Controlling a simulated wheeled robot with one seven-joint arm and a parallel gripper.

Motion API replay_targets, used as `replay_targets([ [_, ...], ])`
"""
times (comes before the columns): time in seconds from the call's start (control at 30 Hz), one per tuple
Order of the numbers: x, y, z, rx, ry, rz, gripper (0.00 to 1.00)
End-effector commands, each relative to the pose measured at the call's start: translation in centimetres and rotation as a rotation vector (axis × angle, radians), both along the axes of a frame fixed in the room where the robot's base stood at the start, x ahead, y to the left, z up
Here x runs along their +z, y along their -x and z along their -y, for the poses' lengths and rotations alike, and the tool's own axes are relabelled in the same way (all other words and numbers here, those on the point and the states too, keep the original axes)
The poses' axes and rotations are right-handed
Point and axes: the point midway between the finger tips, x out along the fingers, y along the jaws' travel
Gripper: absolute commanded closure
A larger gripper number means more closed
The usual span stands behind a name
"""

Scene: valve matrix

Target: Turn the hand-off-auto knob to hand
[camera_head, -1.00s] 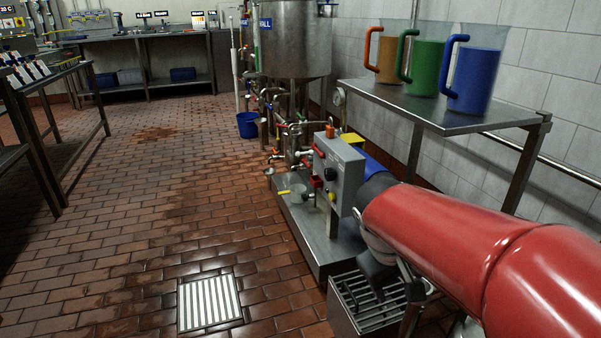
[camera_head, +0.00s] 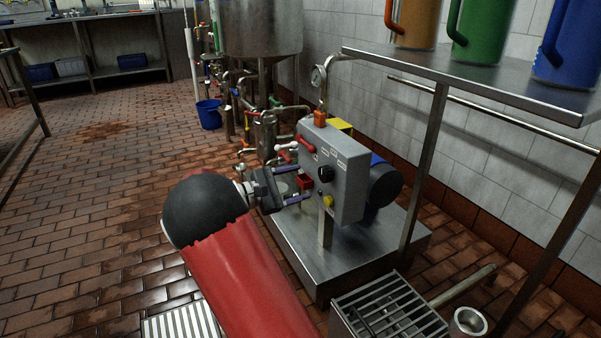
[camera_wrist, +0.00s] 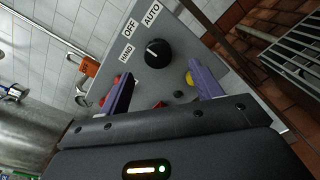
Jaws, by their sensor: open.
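The hand-off-auto knob (camera_wrist: 157,53) is a round black knob with a white mark on a grey control box (camera_head: 345,190). In the wrist view the HAND (camera_wrist: 126,53), OFF (camera_wrist: 131,28) and AUTO (camera_wrist: 152,13) labels arc around it, and the mark points toward OFF. The knob also shows in the head view (camera_head: 325,174). My gripper (camera_wrist: 162,72) is open, its two purple fingers spread toward the box face. The knob lies between and beyond the fingertips, apart from them. In the head view my gripper (camera_head: 303,183) is left of the knob.
A yellow button (camera_wrist: 190,78) is by the right finger; red parts are partly hidden behind the left finger. Pipes and a steel tank (camera_head: 262,28) stand behind the box. A shelf (camera_head: 450,80) with mugs is at the right, a grate (camera_head: 390,315) in front.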

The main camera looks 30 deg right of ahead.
Motion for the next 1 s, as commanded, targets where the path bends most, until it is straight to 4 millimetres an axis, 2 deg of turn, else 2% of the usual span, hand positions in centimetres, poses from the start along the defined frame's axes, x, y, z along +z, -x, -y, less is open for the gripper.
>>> replay_targets([
  [0.17,0.0,-0.2,1.3,0.002,0.018,-0.006,0.36],
  [0.4,-0.1,0.1,5.1,0.001,0.015,-0.006,0.36],
  [0.6,-0.1,0.2,7.3,0.002,0.014,-0.006,0.36],
  [0.93,0.0,0.2,7.8,0.004,0.013,-0.006,0.36],
  [1.0,0.0,0.2,7.8,0.004,0.013,-0.006,0.44],
])
